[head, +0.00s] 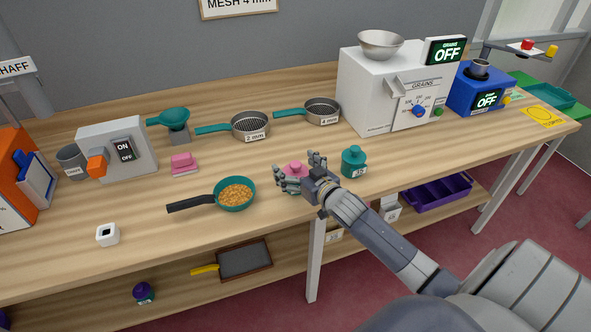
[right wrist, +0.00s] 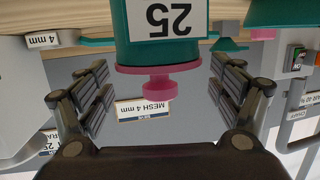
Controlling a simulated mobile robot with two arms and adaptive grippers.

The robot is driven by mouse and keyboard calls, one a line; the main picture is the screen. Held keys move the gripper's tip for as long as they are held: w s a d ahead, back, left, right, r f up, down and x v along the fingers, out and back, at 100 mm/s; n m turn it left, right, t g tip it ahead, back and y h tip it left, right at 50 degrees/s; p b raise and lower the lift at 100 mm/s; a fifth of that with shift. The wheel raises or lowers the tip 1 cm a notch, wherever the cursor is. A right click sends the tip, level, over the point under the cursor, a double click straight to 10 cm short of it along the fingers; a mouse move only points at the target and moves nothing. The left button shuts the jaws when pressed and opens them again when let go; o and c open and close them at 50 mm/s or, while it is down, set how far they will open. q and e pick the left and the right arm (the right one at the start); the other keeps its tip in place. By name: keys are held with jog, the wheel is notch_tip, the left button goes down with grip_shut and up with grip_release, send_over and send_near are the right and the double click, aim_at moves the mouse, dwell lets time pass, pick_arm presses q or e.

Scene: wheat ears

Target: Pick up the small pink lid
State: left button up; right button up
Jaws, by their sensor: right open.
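The small pink lid (head: 294,168), with a round knob, sits on a small jar near the table's front edge. In the right wrist view, which looks upside down, the pink lid (right wrist: 158,78) is on a teal jar (right wrist: 165,35) labelled 25. My right gripper (head: 298,173) is open at the jar, partly hiding it in the head view. In the right wrist view its fingers stand on either side of the lid, with gaps and no visible contact. My left gripper is not in view.
A teal-lidded jar (head: 354,163) stands close right of my right gripper. A pan of grain (head: 235,194) is to the left, and a pink block-like object (head: 183,162) lies farther left. Two sieves (head: 250,125) and a white grain machine (head: 375,95) stand behind.

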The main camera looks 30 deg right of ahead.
jog(key=c, duration=1)
jog(key=shift+o, duration=0.2)
jog(key=shift+r, duration=0.15)
